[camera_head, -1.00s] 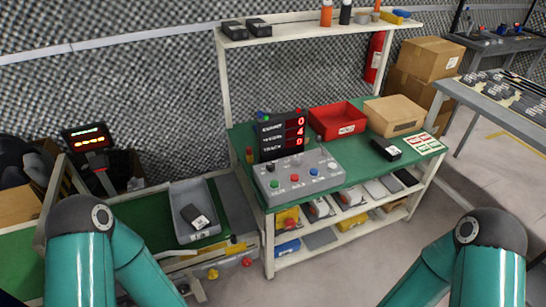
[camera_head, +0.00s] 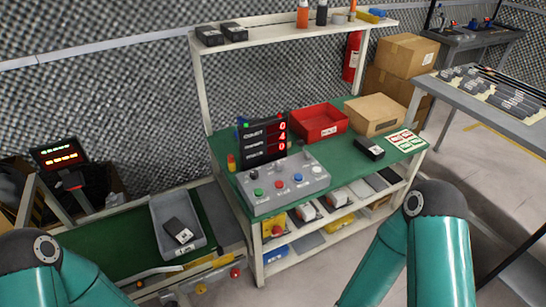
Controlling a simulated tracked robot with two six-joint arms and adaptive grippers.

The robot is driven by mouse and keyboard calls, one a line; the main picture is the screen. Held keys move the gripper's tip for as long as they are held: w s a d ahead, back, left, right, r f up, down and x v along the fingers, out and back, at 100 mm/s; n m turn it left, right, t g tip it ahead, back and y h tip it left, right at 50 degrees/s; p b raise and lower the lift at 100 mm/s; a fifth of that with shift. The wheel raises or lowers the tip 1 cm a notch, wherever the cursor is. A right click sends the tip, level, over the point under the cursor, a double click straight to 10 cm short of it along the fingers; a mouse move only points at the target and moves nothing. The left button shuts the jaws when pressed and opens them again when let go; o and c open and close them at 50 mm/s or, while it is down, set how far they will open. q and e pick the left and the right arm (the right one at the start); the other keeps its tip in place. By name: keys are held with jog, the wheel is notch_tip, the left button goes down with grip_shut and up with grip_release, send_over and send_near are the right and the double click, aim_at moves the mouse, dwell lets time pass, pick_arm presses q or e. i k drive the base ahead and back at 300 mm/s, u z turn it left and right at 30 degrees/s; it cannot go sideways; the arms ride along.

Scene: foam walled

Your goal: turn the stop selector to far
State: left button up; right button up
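A grey control box (camera_head: 283,184) sits on the front of the green-topped workbench. A black display (camera_head: 263,141) with red digits stands behind the box. My two teal arms show at the lower left and lower right, but both grippers are out of view.
On the bench are a red bin (camera_head: 320,124), a cardboard box (camera_head: 375,115) and a black block (camera_head: 369,148). A grey tray (camera_head: 178,225) lies on the conveyor at left. A second table (camera_head: 490,95) stands at right. Open floor lies before the bench's right side.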

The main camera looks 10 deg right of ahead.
aim_at(279, 165)
jog(key=i, duration=0.85)
